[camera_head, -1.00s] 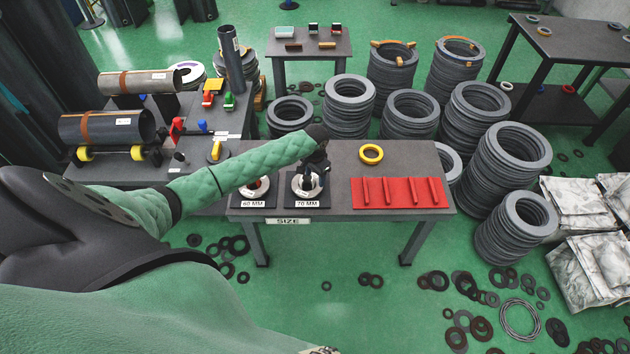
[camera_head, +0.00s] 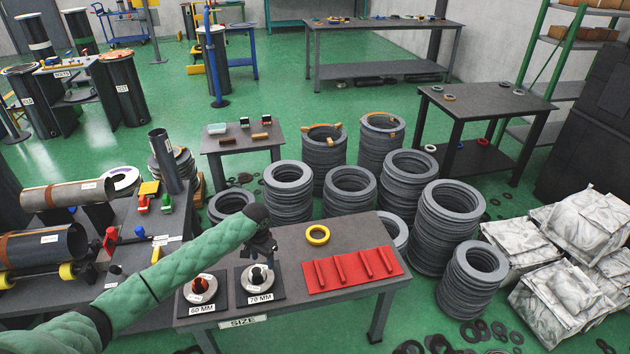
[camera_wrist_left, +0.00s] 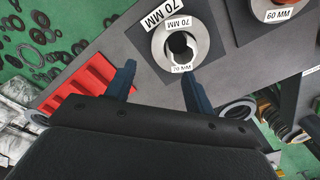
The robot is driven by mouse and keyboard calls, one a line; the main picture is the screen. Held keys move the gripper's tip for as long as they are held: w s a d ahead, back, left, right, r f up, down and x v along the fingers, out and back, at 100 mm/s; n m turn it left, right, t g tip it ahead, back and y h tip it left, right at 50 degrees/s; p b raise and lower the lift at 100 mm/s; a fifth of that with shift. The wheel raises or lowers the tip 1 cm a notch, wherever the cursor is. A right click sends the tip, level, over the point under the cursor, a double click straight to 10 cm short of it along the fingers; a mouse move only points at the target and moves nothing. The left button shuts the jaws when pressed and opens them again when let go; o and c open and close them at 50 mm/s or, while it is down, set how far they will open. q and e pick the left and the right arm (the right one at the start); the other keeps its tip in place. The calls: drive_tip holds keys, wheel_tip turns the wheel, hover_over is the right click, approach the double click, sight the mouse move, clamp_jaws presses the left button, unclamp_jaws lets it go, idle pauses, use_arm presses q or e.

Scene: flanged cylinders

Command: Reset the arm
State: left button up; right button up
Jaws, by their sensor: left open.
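My left arm, in a green quilted sleeve, reaches in from the lower left. My left gripper (camera_head: 262,248) is above the far side of the 70 MM flanged cylinder (camera_head: 257,279) on its black base. In the left wrist view the gripper (camera_wrist_left: 160,85) has its two blue fingers apart with nothing between them. The 70 MM piece (camera_wrist_left: 181,46) lies just past the fingertips there. The 60 MM flanged cylinder (camera_head: 201,288) stands to its left on its own base. My right gripper is not in view.
A yellow ring (camera_head: 317,235) and a red rack (camera_head: 352,270) are on the same table, right of the gripper. Stacks of grey rings (camera_head: 289,190) stand behind the table. A side table (camera_head: 100,235) at left holds large cylinders (camera_head: 68,195).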

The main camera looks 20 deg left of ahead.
use_arm(q)
drive_tip(key=s+d+f+m+t+h, duration=0.1)
drive_tip(key=s+d+f+m+t, duration=0.1)
drive_tip(key=s+d, duration=1.6)
drive_tip(key=s+r+n+t, duration=0.1)
drive_tip(key=s+r+n, duration=0.1)
drive_tip(key=s+r, duration=0.5)
drive_tip(key=s+r+n+t, duration=0.1)
drive_tip(key=s+r, duration=0.2)
drive_tip(key=s, duration=0.9)
drive_tip(key=w+d+f+g+b, duration=0.1)
drive_tip(key=w+d+f, duration=0.15)
drive_tip(key=f, duration=1.35)
drive_tip(key=s+f+b, duration=0.1)
drive_tip(key=s+f, duration=0.3)
drive_tip(key=f, duration=1.4)
drive_tip(key=s+f+g+b, duration=0.1)
drive_tip(key=s+f, duration=0.3)
drive_tip(key=f, duration=1.4)
drive_tip(key=shift+f+y+b, duration=0.3)
drive_tip(key=shift+f+b, duration=0.05)
drive_tip(key=shift+b, duration=0.3)
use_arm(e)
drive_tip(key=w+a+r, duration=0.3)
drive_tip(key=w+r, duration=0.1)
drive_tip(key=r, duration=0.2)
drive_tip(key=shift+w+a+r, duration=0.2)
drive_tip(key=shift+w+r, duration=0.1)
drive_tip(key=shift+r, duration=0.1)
